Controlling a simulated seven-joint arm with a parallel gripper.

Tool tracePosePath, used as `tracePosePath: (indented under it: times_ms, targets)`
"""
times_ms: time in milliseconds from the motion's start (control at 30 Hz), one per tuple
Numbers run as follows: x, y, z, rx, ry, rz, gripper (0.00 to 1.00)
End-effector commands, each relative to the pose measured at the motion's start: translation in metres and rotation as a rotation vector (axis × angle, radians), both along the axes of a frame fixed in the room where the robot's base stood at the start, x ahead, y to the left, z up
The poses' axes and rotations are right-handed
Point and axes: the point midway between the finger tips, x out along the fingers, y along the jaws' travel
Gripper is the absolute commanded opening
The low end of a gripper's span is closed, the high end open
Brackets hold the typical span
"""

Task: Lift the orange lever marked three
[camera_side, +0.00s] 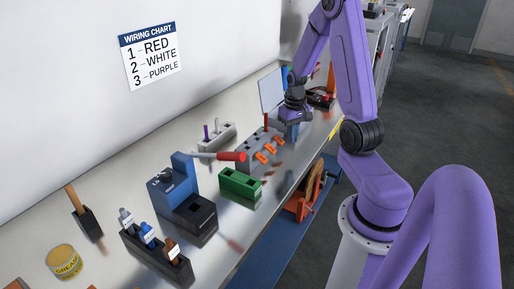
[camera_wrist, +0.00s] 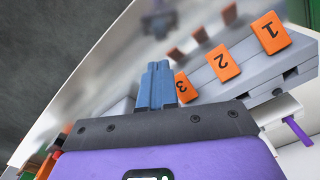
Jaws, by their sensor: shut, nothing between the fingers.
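The orange lever marked three (camera_wrist: 182,88) is in the wrist view, just right of my fingertips and partly hidden by them. The orange levers marked two (camera_wrist: 223,62) and one (camera_wrist: 271,32) stand in a row to its right on a grey block. My gripper (camera_wrist: 157,85) is shut and empty, its blue-grey fingers together beside lever three. I cannot tell whether they touch it. In the side view my gripper (camera_side: 292,116) is over the far end of the grey block (camera_side: 248,145).
A green block (camera_side: 240,184), a blue machine with a red-handled lever (camera_side: 230,156), and a grey block with coloured pegs (camera_side: 215,136) stand nearby on the bench. A wiring chart (camera_side: 152,54) hangs on the wall. The bench's front edge runs close to the levers.

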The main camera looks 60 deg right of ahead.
Motion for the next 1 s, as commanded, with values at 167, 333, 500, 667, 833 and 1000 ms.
tracePosePath:
  times_ms: [167, 333, 500, 667, 833, 1000]
  targets:
    - [0.000, 0.000, 0.000, 0.000, 0.000, 0.000, 0.00]
    - [0.000, 0.000, 0.000, 0.000, 0.000, 0.000, 0.00]
    - [0.000, 0.000, -0.003, 0.000, 0.001, 0.000, 0.00]
    - [0.000, 0.000, -0.009, 0.001, 0.002, 0.000, 0.00]
    - [0.000, 0.000, -0.014, 0.001, 0.002, 0.000, 0.00]
    - [0.000, 0.000, -0.020, 0.000, 0.001, 0.000, 0.00]
